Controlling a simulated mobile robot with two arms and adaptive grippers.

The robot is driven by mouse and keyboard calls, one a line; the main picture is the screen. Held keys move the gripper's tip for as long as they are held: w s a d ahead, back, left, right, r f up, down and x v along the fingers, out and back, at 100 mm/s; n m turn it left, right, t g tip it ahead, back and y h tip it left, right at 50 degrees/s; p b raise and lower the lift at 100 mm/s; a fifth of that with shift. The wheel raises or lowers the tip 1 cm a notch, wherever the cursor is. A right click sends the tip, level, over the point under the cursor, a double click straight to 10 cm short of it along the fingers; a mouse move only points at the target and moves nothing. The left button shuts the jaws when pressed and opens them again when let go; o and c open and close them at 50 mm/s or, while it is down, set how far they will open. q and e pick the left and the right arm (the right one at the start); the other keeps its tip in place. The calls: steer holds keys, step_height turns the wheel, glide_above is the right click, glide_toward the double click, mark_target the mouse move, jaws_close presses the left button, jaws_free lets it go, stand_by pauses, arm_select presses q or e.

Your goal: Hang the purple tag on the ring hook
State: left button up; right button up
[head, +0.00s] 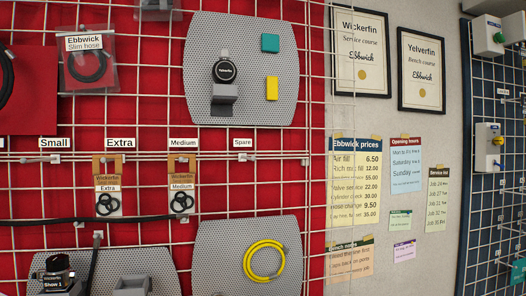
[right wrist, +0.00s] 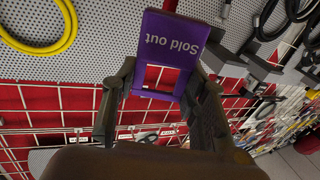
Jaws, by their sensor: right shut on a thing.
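The purple tag (right wrist: 168,48) reads "Sold out" and shows upside down in the right wrist view. It has a rectangular opening near the gripper. My right gripper (right wrist: 160,84) is shut on it, one finger on each side. The head view shows neither gripper nor the tag. In the head view a row of hooks runs along the red grid under the labels Small (head: 54,143), Extra (head: 120,143), Medium (head: 184,143) and Spare (head: 243,143). Packs of black rings hang below Extra (head: 108,203) and Medium (head: 181,201). The Small and Spare hooks look empty. I cannot tell which is the ring hook.
Grey perforated panels (head: 205,32) sit above and below the hook row. A yellow hose coil (head: 264,260) is on the lower panel and also shows in the right wrist view (right wrist: 58,42). A bagged hose (head: 88,67) hangs upper left. Grey brackets (right wrist: 222,60) lie close beside the tag in view.

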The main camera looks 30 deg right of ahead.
steer(key=w+d+r+p, duration=0.1)
steer(key=d+r, duration=0.1)
steer(key=r, duration=0.6)
steer(key=d+r, duration=0.2)
steer(key=r, duration=0.6)
steer(key=h+p, duration=0.1)
steer(key=p, duration=0.1)
glide_toward(256, 158)
steer(key=w+a, duration=0.2)
steer(key=w, duration=0.1)
steer(key=shift+n, duration=0.4)
steer(key=shift+w+d+r, duration=0.1)
steer(key=shift+w+d, duration=0.1)
steer(key=shift+w, duration=0.95)
steer(key=shift+w+d, duration=0.25)
steer(key=shift+w, duration=0.9)
steer(key=shift+w+d, duration=0.2)
steer(key=shift+w, duration=0.75)
steer(key=shift+w+d, duration=0.25)
steer(key=shift+w, duration=0.7)
steer(key=shift+w+d+f, duration=0.25)
steer(key=shift+w+f, duration=0.2)
steer(key=shift+w, duration=0.3)
steer(key=o, duration=1.1)
steer(key=shift+s, duration=0.1)
